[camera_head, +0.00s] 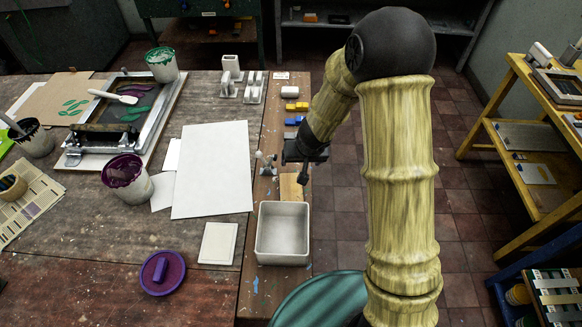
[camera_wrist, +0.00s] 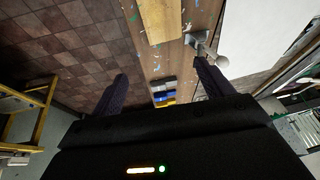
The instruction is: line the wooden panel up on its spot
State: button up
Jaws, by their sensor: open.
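A small light wooden panel (camera_head: 291,188) lies on the narrow plank strip at the right edge of the workbench, behind the white bin; part of it also shows at the top of the wrist view (camera_wrist: 166,18). My gripper (camera_head: 294,172) hangs above the strip at the panel's far end, partly covering the view there. In the wrist view my gripper (camera_wrist: 165,88) has its two fingers wide apart with nothing between them. The panel lies beyond the fingertips, and I see no contact. I cannot make out a marked spot for the panel.
A metal clamp with a pale knob (camera_head: 267,164) stands left of the gripper, close to one finger in the wrist view (camera_wrist: 203,46). A white bin (camera_head: 283,258) stands nearer. Blue and yellow blocks (camera_head: 293,120) lie behind. White sheets (camera_head: 213,170) cover the bench at left.

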jog(key=g+h+p, duration=0.1)
jog(key=p, duration=0.1)
send_over(291, 188)
notch_tip(291, 188, down, 6)
jog(key=shift+s+d+f, duration=0.1)
jog(key=shift+s+f+g, duration=0.2)
jog(key=shift+g, duration=0.1)
jog(key=shift+f, duration=0.15)
notch_tip(291, 188, down, 4)
jog(key=b, duration=0.6)
jog(key=shift+f, duration=0.2)
jog(key=shift+f+b, duration=0.75)
jog(key=shift+f, duration=0.4)
jog(key=shift+s, duration=0.1)
jog(key=c, duration=0.6)
